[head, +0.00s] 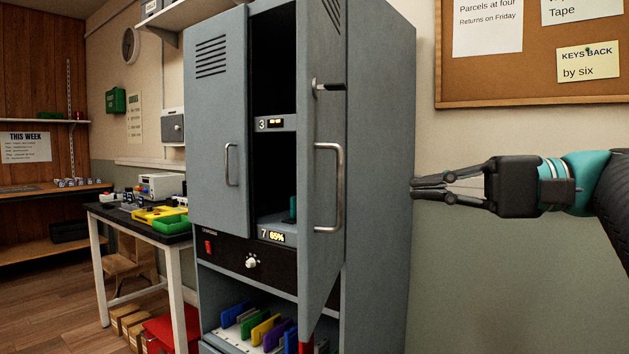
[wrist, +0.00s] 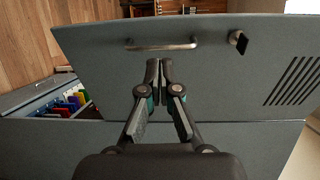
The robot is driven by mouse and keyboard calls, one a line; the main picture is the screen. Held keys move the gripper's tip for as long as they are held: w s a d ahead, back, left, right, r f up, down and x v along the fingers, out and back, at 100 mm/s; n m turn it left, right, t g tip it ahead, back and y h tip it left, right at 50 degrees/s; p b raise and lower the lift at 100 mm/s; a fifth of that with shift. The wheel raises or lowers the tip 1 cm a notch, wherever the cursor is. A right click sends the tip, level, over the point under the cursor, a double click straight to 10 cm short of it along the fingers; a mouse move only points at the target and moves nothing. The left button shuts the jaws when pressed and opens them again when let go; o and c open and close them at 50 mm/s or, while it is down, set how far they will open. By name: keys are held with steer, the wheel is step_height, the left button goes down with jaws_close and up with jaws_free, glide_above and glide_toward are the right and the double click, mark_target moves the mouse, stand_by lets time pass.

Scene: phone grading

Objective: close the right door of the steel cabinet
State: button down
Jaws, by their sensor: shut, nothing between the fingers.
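The grey steel cabinet (head: 380,150) stands in the middle of the head view. Its right door (head: 321,120) is swung open toward me and seen nearly edge-on, with a bar handle (head: 340,188) and a latch above it. Its left door (head: 217,125) looks shut. My gripper (head: 413,188) is shut and empty, to the right of the open door, with its tips near the cabinet's side in the picture. In the wrist view the right door (wrist: 215,75) spans the frame, its handle (wrist: 162,44) beyond my fingertips (wrist: 159,62). Contact with the door cannot be told.
Lit shelf labels show inside the cabinet opening, above a black panel with a knob (head: 252,262). Coloured items (head: 262,328) stand in a lower tray. A workbench (head: 150,235) is at left. A cork board (head: 530,52) hangs on the right wall.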

steer(key=d+r, duration=0.1)
steer(key=r, duration=0.1)
glide_toward(310, 170)
steer(key=shift+n+y, duration=0.4)
steer(key=x, duration=0.5)
steer(key=shift+w+a+f, duration=0.1)
steer(key=shift+a+f, duration=0.15)
steer(key=shift+a, duration=0.05)
steer(key=shift+p+x, duration=0.3)
steer(key=shift+x, duration=0.5)
